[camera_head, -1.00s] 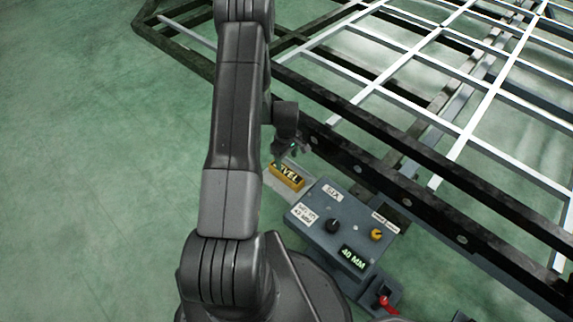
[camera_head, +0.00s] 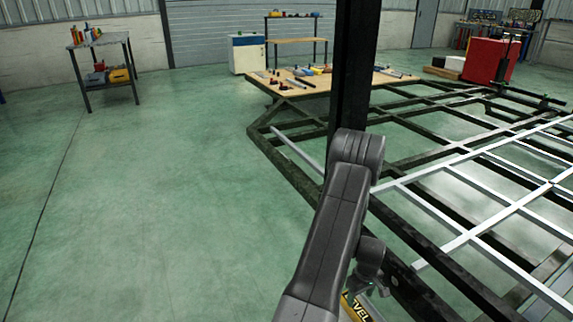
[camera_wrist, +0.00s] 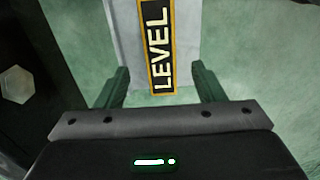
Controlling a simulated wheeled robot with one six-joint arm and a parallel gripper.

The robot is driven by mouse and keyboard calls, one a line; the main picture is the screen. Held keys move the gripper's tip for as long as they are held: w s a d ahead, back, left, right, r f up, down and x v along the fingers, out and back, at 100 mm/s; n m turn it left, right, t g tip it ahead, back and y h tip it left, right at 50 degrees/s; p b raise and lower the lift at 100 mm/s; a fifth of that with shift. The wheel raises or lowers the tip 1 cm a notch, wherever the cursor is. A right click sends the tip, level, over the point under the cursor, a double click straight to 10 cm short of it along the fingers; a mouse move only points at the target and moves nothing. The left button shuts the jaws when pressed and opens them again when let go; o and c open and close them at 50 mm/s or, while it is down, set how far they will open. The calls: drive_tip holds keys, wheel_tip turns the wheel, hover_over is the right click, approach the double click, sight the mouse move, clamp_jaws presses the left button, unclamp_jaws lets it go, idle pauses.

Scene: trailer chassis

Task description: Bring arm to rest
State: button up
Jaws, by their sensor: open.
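My arm (camera_head: 335,225) rises from the bottom of the head view and bends down at the elbow. My gripper (camera_head: 371,287) hangs low beside the black chassis rail, partly hidden by the arm. In the wrist view my gripper (camera_wrist: 160,84) is open, its two dark fingers apart with nothing held between them. A yellow-edged black "LEVEL" label (camera_wrist: 158,45) on a light grey plate (camera_wrist: 127,35) lies beyond the fingertips. The label also shows at the bottom of the head view (camera_head: 357,308), close below the gripper and cut off by the frame.
The trailer chassis (camera_head: 440,215) with white cross members fills the right. A dark upright post (camera_head: 352,65) stands behind my arm. A wooden bench (camera_head: 300,90) with tools, a small tool table (camera_head: 98,40) and a red cabinet (camera_head: 490,61) stand farther back. Green floor at left is clear.

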sight(357, 308)
wheel_tip(357, 308, down, 9)
drive_tip(key=b, duration=0.2)
drive_tip(key=shift+b, duration=0.3)
drive_tip(key=shift+r+p, duration=0.95)
drive_tip(key=shift+r, duration=1.5)
drive_tip(key=shift+f, duration=0.1)
